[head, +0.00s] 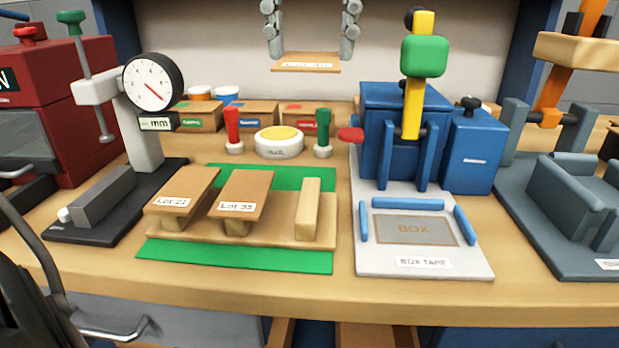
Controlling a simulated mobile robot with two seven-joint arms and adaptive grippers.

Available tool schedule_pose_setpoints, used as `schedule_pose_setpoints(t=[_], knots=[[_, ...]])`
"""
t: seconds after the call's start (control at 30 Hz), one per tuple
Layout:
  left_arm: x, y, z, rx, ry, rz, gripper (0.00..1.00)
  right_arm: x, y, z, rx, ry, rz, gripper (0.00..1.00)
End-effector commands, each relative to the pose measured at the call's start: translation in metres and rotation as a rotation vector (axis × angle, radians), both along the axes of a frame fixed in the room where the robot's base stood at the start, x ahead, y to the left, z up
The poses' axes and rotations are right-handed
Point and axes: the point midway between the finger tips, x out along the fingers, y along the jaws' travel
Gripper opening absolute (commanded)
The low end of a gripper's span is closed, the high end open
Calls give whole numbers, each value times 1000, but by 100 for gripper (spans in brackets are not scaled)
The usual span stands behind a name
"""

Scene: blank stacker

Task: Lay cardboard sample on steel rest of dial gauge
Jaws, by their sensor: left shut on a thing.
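The dial gauge (153,82) stands at the left, its round white dial on a pale post. Its grey steel rest (104,195) lies on the black base and is bare. My left gripper (308,52) hangs at the top middle, its two grey fingers shut on a brown cardboard sample (287,56). The sample is held flat, with a white label whose text I cannot read. It is up and to the right of the gauge, well apart from it. The rest of that gripper is cut off by the top edge. My right gripper is not in view.
A blue press (400,125) is at the right.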

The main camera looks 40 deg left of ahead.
Motion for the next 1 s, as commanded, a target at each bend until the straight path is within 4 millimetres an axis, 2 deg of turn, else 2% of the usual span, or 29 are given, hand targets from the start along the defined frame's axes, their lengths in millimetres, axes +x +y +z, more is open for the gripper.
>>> schedule_pose_setpoints(t=[0.03, 0.1, 0.2, 0.4, 0.67, 0.9, 1.0], knots=[[-1, 0, -16, -2, 6, -3, 42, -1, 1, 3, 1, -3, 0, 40], [-1, 0, -36, -2, 7, -3, 42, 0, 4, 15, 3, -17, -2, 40], [-1, 0, -62, -2, 6, -2, 42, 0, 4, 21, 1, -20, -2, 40], [-1, 0, -103, -2, 3, -2, 42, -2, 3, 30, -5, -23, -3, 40], [0, 0, -123, -1, 2, 1, 42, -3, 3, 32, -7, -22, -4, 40], [0, 0, -155, -1, 2, 1, 42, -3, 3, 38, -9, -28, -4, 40], [0, 0, -156, -1, -1, 1, 42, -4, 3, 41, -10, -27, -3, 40]])
